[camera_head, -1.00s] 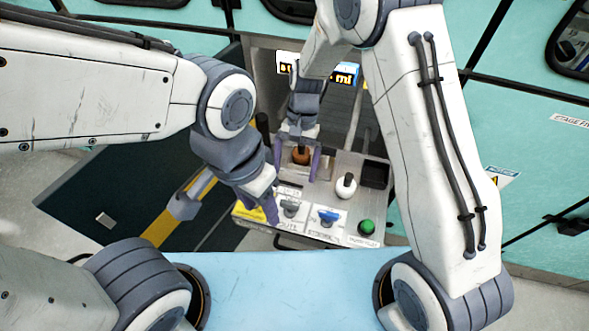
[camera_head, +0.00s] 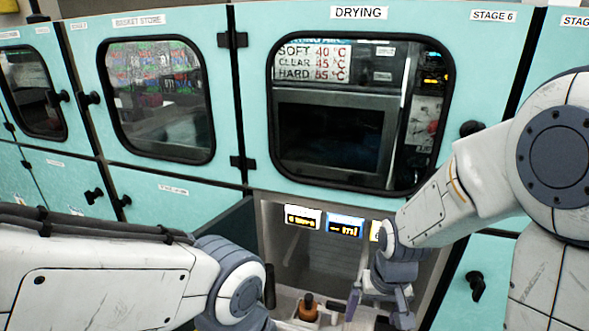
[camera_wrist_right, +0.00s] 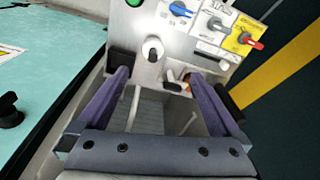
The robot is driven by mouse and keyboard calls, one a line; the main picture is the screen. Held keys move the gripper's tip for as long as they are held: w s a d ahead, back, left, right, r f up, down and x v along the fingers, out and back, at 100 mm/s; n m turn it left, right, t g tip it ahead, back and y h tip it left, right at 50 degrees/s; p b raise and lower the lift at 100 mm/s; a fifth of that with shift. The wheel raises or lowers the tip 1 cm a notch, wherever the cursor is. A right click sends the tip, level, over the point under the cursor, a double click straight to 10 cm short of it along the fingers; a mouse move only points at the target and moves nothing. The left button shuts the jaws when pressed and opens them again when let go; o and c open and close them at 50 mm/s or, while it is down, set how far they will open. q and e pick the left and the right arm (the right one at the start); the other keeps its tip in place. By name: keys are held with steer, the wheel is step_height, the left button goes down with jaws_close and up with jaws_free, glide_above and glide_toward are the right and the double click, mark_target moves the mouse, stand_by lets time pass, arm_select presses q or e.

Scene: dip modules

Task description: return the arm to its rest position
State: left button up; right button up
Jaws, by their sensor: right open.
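My right arm enters the head view from the right. Its open gripper (camera_head: 378,308) is low in the picture, to the right of the orange-brown knob (camera_head: 308,307). In the right wrist view, the purple fingers of this gripper (camera_wrist_right: 158,76) are wide apart with nothing between them. The white knob (camera_wrist_right: 152,49) shows beyond their tips, and the orange-brown knob (camera_wrist_right: 187,82) is beside the right fingertip, partly hidden. My left arm comes in from the lower left of the head view. Its gripper is below the picture edge.
Teal cabinets fill the background, with the DRYING window (camera_head: 360,115) above the recess. Small lit displays (camera_head: 345,226) hang in the recess. The wrist view shows a panel with a blue switch (camera_wrist_right: 180,9), a grey switch (camera_wrist_right: 215,23) and a red switch (camera_wrist_right: 250,40).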

steer(key=s+a+r+n, duration=0.3)
steer(key=s+a+n, duration=0.1)
steer(key=s, duration=0.4)
steer(key=s+a+r+n+g, duration=0.1)
steer(key=s+a+r+n, duration=0.3)
steer(key=s+a, duration=0.3)
steer(key=shift+s+r+y, duration=0.2)
steer(key=shift+s+y, duration=0.1)
steer(key=shift+s, duration=0.2)
